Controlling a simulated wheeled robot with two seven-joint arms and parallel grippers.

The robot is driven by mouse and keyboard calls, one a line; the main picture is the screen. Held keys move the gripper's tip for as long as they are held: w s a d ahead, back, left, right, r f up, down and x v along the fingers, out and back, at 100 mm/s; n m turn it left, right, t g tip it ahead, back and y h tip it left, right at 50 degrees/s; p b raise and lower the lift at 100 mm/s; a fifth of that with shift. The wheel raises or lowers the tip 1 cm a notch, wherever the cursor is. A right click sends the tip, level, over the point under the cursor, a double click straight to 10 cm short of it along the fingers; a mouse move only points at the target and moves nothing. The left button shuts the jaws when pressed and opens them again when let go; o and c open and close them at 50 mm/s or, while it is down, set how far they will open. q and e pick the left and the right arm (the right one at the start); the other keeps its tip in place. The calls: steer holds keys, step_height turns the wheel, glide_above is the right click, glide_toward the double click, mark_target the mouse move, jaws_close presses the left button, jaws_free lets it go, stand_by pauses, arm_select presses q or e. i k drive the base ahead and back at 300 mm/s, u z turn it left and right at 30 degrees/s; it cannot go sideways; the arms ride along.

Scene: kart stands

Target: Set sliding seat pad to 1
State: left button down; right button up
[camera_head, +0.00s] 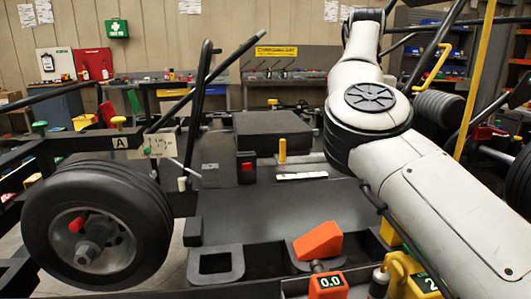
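A black padded block (272,132), which looks like the seat pad, sits on the dark kart frame in the middle of the view. A yellow upright peg (282,150) stands at its front, above a pale strip (301,176) whose markings are too small to read. A black post with a red mark (247,167) is left of the peg. My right arm (368,110) comes in from the lower right and rises past the pad's right side. Neither of my grippers shows.
A wheel (95,225) stands at the left, by a plate marked A (120,141). In front are an orange pedal-like wedge (318,241), an orange display reading 0.0 (328,283) and a yellow part marked 2 (410,277). A flat dark panel (280,210) lies clear before the pad.

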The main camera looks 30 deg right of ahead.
mark_target(280, 134)
steer(key=i, duration=1)
